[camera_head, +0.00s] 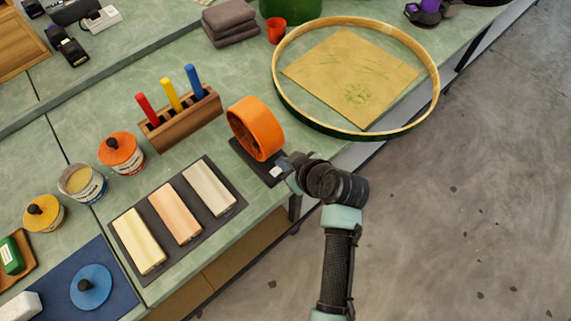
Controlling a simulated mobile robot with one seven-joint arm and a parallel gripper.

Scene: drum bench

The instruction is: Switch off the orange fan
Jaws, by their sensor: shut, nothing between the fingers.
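The orange fan (255,129) stands on the green bench near its front edge, an orange ring on a dark base (243,152). A small white switch (275,172) shows on the front right of the base. My arm reaches up from the bottom of the picture, and my gripper (287,166) is at the base's right corner, close beside the switch. The gripper is shut and holds nothing. Its fingertips are small in the picture, and I cannot tell whether they touch the switch. I cannot tell whether the fan is running.
A large wooden hoop (437,85) with a tan sheet lies behind the gripper. A wooden holder (186,121) with coloured sticks and a dark tray (193,240) of three blocks stand to the left. Lidded pots (121,154) are farther left. Open floor lies right of the bench.

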